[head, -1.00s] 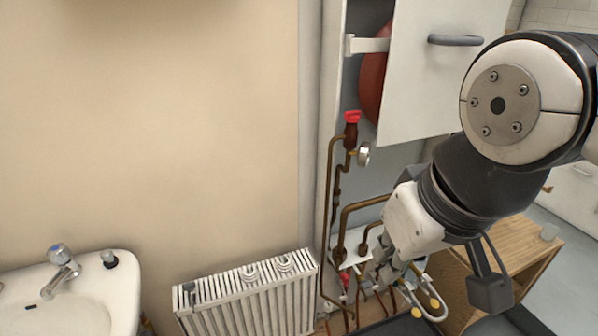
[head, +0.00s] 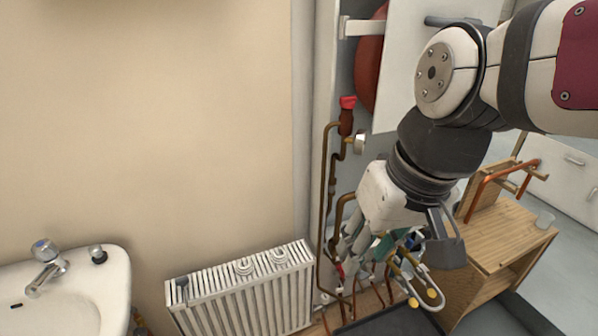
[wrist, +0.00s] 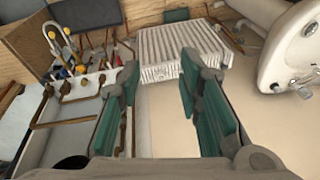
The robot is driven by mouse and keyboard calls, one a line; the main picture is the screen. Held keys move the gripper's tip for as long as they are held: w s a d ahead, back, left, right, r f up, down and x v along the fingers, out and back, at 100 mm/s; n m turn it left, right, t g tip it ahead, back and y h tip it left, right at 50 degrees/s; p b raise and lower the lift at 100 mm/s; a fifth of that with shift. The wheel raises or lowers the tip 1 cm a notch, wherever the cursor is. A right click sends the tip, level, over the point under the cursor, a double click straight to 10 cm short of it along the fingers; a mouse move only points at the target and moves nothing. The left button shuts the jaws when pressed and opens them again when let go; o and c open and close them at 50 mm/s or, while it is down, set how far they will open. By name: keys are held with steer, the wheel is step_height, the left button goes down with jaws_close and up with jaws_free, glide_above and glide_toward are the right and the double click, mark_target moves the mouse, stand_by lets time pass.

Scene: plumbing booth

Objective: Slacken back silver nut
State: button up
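My gripper (head: 358,248) is over the pipework at the foot of the open cupboard in the head view. In the wrist view its two teal-padded fingers (wrist: 160,98) are well apart, with nothing between the pads. Brown copper pipes (head: 326,190) rise to a red-capped valve (head: 347,102) and a small round gauge (head: 360,143). In the wrist view pipes (wrist: 62,124) run along a white panel, left of the fingers. I cannot make out the back silver nut; my gripper covers part of the lower pipework in the head view.
A white radiator (head: 245,292) stands left of the pipes, with a washbasin (head: 95,285) further left. A cupboard door (head: 400,80) hangs above. A wooden bench (head: 500,235) stands right, and yellow-tipped tools (head: 425,290) are close to my gripper's right.

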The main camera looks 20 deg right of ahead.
steer(key=w+d+f+m+t+y+b, duration=0.1)
steer(key=w+d+f+m+y+b, duration=0.2)
steer(key=w+f, duration=0.4)
steer(key=w+d+f+m+y+b, duration=0.2)
steer(key=w+f+y+b, duration=0.15)
steer(key=w+f, duration=0.35)
steer(key=w+d+f+m+t+y+b, duration=0.1)
steer(key=w+d+f+m+y+b, duration=0.1)
steer(key=w+f+b, duration=0.5)
steer(key=w+d+f+m+t+b, duration=0.1)
steer(key=w+d+f+m+t, duration=0.3)
steer(key=d+f, duration=0.5)
steer(key=m+t+h+b, duration=0.6)
steer(key=m+h+b, duration=0.7)
steer(key=m+b, duration=0.2)
glide_toward(398, 281)
steer(key=x, duration=1.1)
jaws_close()
